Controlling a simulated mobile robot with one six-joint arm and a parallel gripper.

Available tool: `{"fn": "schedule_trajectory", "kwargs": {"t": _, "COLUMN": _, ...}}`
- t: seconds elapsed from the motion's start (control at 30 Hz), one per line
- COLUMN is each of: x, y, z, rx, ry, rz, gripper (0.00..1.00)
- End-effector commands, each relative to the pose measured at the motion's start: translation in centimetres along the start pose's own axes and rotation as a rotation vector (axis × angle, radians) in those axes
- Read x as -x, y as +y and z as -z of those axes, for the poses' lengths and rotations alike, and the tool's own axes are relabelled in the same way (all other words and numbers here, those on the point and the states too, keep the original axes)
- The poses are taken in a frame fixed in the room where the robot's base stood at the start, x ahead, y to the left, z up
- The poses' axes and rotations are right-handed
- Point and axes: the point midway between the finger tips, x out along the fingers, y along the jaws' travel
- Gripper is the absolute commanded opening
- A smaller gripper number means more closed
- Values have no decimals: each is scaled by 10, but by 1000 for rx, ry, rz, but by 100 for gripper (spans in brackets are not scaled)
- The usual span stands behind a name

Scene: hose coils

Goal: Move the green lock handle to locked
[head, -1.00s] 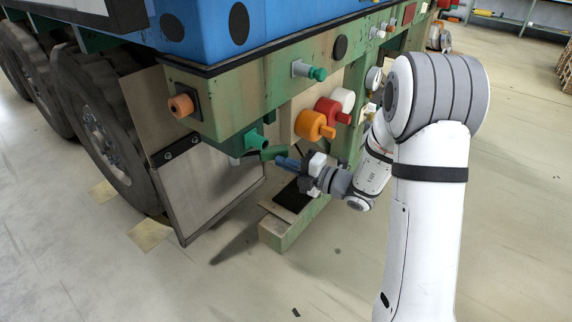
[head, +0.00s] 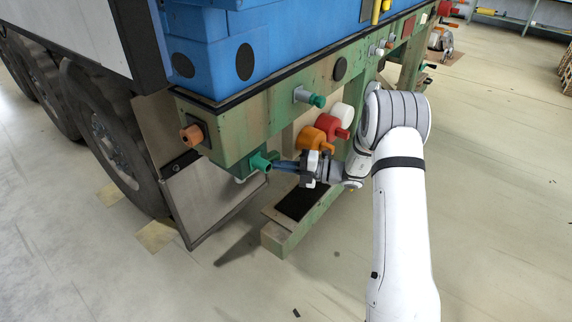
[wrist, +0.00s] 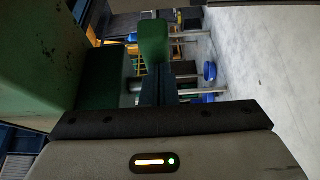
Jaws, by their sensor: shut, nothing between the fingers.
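The green lock handle (wrist: 154,40) shows in the wrist view as a green bar end just beyond my fingertips, with a darker green block (wrist: 105,80) to its left. In the head view the green lock fitting (head: 259,163) sits low on the frame's corner, and the handle is small and hard to separate from it. My gripper (head: 276,165) points left, its blue fingertips right beside the fitting. The fingers (wrist: 160,85) are shut with nothing between them. They overlap the handle's lower end in the wrist view; I cannot tell whether they touch it.
Orange (head: 312,138), red (head: 328,126) and white (head: 344,115) cylinders sit just above my gripper. A second green-tipped fitting (head: 310,96) sticks out higher on the green frame. A grey flap (head: 210,195) and wheels stand to the left. The floor at right is open.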

Motion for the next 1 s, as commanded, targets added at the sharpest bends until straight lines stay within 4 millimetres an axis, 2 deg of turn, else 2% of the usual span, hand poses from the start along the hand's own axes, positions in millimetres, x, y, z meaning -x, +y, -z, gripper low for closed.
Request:
{"fn": "schedule_trajectory", "kwargs": {"t": 0.23, "x": -1, "y": 0, "z": -8, "rx": 0, "ry": -8, "rz": 0, "gripper": 0}}
{"fn": "schedule_trajectory", "kwargs": {"t": 0.77, "x": 2, "y": 0, "z": -9, "rx": 0, "ry": -12, "rz": 0, "gripper": 0}}
{"fn": "schedule_trajectory", "kwargs": {"t": 0.87, "x": 8, "y": 1, "z": -7, "rx": -1, "ry": -11, "rz": 1, "gripper": 0}}
{"fn": "schedule_trajectory", "kwargs": {"t": 1.0, "x": 28, "y": 3, "z": 1, "rx": -4, "ry": -13, "rz": 1, "gripper": 0}}
